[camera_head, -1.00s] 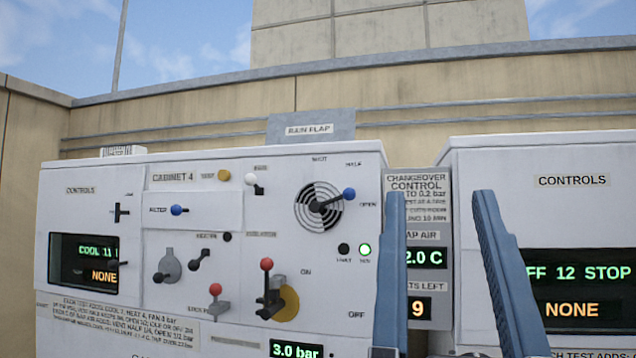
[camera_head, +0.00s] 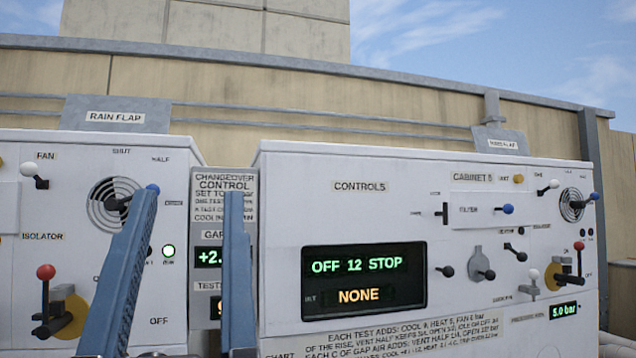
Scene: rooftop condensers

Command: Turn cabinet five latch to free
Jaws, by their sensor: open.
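The cabinet marked CABINET 5 (camera_head: 290,240) is a white box on the right. A small black latch-like lever (camera_head: 444,213) sits on its front, left of the filter panel. It has an upright bar with a short stub to the left, and tiny labels above and left of it that I cannot read. Which label it points to is unclear. My gripper (camera_head: 192,193) shows as two blue fingers, open and empty, at the lower left. The fingers are in front of the changeover panel and cabinet four's right edge, well left of the lever and apart from it.
The filter panel has a blue knob (camera_head: 508,209). A display reads OFF 12 STOP (camera_head: 364,265) and NONE. The changeover panel (camera_head: 224,210) stands between cabinets.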

